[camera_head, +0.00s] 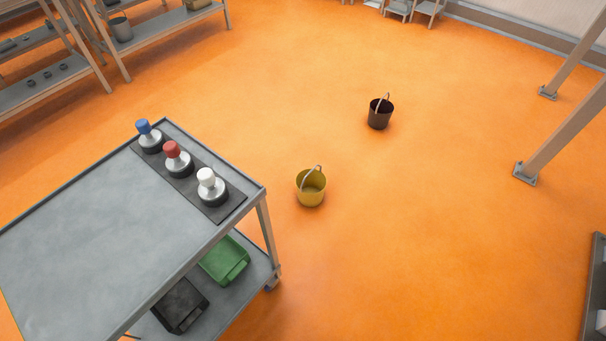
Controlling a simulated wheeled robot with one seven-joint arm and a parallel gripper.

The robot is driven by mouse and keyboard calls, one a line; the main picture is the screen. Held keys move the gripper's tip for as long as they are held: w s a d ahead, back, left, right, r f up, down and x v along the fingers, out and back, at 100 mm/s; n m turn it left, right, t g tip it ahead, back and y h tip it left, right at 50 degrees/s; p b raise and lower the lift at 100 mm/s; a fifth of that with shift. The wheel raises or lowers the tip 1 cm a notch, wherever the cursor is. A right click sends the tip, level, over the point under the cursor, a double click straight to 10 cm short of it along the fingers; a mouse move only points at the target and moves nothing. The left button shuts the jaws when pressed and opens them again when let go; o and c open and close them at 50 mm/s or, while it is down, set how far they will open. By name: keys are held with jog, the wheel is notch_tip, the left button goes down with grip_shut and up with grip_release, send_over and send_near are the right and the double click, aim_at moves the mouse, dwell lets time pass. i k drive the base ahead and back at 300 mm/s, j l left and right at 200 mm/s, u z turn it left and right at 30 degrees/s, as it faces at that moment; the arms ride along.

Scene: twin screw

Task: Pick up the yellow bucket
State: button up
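The yellow bucket (311,195) stands upright on the orange floor, just right of the grey table's corner. Its thin handle is raised and leans to the upper right. It looks empty from above. My gripper is not in this view, so its place relative to the bucket cannot be seen.
A grey table (90,240) fills the lower left, with blue, red and white knobs on top. Green (225,262) and black (180,306) bins sit on its lower shelf. A dark bucket (380,115) stands farther back. Posts (560,135) rise at right. Floor around the buckets is clear.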

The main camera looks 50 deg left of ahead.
aim_at(311, 183)
jog(key=i+j+u, duration=0.1)
jog(key=i+u, duration=0.3)
jog(key=i, duration=0.2)
jog(key=i+u, duration=0.35)
jog(key=i, duration=0.25)
jog(key=i+l+u, duration=0.4)
jog(key=i, duration=0.15)
jog(key=i+j+u, duration=0.1)
jog(key=i+u, duration=0.45)
jog(key=u, duration=0.2)
jog(key=i+l+u, duration=0.1)
jog(key=i+u, duration=0.3)
jog(key=k, duration=0.1)
